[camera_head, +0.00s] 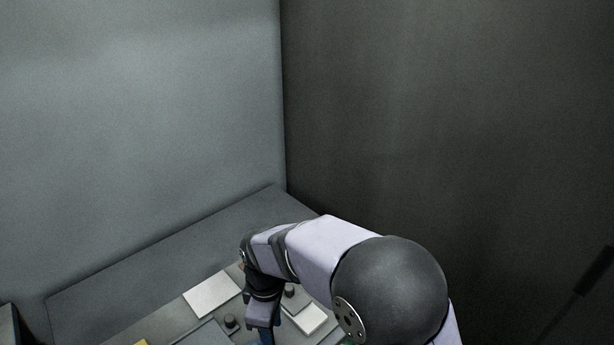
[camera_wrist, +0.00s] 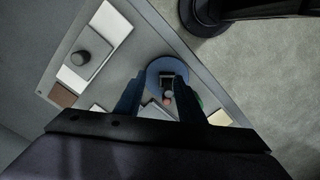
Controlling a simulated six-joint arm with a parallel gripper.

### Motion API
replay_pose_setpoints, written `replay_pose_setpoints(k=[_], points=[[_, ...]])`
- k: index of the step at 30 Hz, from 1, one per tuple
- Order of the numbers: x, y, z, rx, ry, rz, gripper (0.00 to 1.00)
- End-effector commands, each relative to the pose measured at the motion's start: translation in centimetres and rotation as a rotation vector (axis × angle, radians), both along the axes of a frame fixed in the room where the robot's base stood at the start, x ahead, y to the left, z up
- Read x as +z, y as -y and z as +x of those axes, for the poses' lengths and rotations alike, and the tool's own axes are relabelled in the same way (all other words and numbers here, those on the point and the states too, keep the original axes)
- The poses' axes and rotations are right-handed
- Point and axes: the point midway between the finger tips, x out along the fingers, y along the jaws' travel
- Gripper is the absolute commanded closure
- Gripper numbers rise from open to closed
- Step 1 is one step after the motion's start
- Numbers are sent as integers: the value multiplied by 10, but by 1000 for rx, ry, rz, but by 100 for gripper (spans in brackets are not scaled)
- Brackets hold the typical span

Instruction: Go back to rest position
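My gripper (camera_wrist: 158,88) points down at a grey control panel (camera_wrist: 128,65). Its two dark blue fingers stand apart in the wrist view. A round blue disc (camera_wrist: 156,68) with a small dark block and a pinkish-red spot shows between and beyond the fingers. I cannot tell whether the fingers touch it. In the head view, my arm bends down over the panel (camera_head: 180,328) and hides part of it; the fingertips are cut off or hidden at the lower edge.
The panel carries white plates (camera_head: 212,294) and dark knobs (camera_head: 231,321). A light grey wall (camera_head: 140,110) and a dark wall (camera_head: 440,110) rise behind, with free space above the panel.

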Motion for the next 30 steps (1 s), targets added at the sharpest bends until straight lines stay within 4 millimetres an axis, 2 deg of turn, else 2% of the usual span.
replay_pose_setpoints(k=[1,4,6,9,12,15,19,30], points=[[7,32,1,-137,2,2,65],[14,93,-8,-433,3,2,65],[17,131,-21,-637,4,2,65],[17,175,-45,-907,4,2,65],[16,206,-69,-1129,5,2,65],[13,225,-89,-1289,4,1,65],[10,236,-104,-1403,3,0,65],[9,239,-108,-1431,2,-1,65]])
